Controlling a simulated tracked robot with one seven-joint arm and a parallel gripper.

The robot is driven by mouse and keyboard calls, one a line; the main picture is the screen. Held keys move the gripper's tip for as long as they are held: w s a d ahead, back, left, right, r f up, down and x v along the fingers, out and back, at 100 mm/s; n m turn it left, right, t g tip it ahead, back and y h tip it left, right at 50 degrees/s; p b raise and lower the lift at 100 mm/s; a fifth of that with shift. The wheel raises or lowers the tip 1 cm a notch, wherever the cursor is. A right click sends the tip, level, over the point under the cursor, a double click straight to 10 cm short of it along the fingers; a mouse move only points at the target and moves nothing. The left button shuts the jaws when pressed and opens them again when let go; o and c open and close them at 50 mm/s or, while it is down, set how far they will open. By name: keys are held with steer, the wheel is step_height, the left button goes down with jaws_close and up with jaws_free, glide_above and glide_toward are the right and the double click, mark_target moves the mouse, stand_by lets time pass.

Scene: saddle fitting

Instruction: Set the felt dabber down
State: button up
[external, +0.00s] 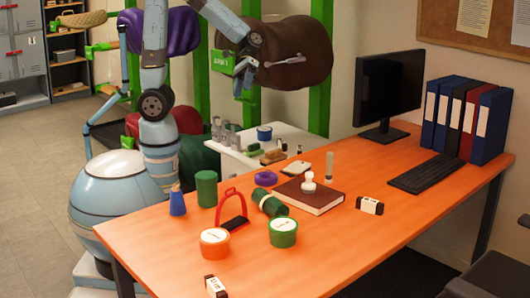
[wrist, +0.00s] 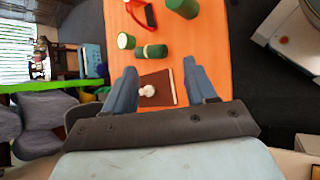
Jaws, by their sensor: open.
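A small white knobbed piece with a round base, which looks like the felt dabber (external: 308,182), stands upright on a dark brown book (external: 325,203) on the orange table. In the wrist view the white piece (wrist: 147,90) shows on the brown book (wrist: 162,99), between and beyond my fingers. My gripper (external: 243,90) is raised well above the table's far side, apart from the dabber. In the wrist view my gripper (wrist: 160,80) has its two blue fingers spread wide with nothing held between them.
Near the book are a green roll (external: 270,203), a purple ring (external: 265,178), a pale upright tube (external: 329,167) and a small box (external: 370,205). A red-handled item (external: 232,212) and two round tubs (external: 283,232) stand nearer. The table's front right is clear.

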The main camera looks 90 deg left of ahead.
steer(key=s+a+r+m+t+y, duration=0.6)
steer(key=s+a+r+m+y, duration=0.1)
steer(key=s+a, duration=0.5)
steer(key=shift+s+a+r+t+y, duration=0.25)
steer(key=shift+s+r+y, duration=0.45)
steer(key=shift+y, duration=0.7)
steer(key=shift+s+d+f, duration=0.1)
steer(key=shift+s+f, duration=0.05)
